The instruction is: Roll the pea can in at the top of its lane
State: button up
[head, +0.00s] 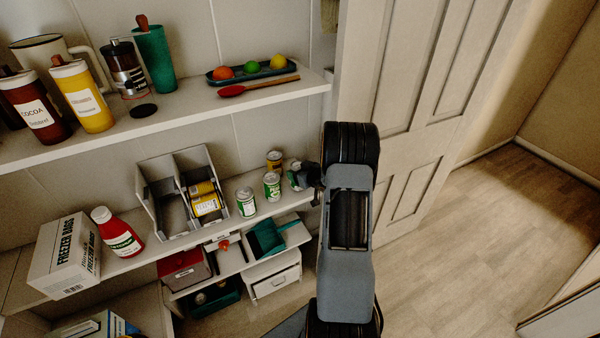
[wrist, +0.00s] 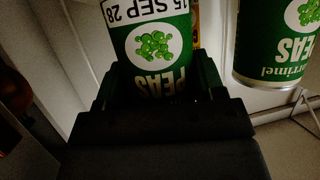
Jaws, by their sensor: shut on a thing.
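My gripper (wrist: 158,82) is shut on a green pea can (wrist: 152,45) labelled PEAS and 15 SEP 28. In the head view my gripper (head: 302,176) is at the right end of the middle shelf, and the fingers and arm mostly hide the held can. A second pea can (wrist: 274,45) stands apart, to the right in the wrist view. Two green-labelled cans (head: 272,186) (head: 246,202) stand left of my gripper in the head view. The grey two-lane rack (head: 158,208) is further left. Its left lane looks empty; a yellow can (head: 205,199) lies in the right lane.
A yellow can (head: 274,160) stands behind the green ones. A red bottle (head: 117,232) and a freezer bags box (head: 66,258) are left of the rack. The upper shelf (head: 190,115) overhangs the back. A door (head: 415,90) stands right of my arm.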

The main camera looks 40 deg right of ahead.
jog(key=shift+f, duration=0.2)
jog(key=shift+f, duration=0.15)
jog(key=o, duration=1.1)
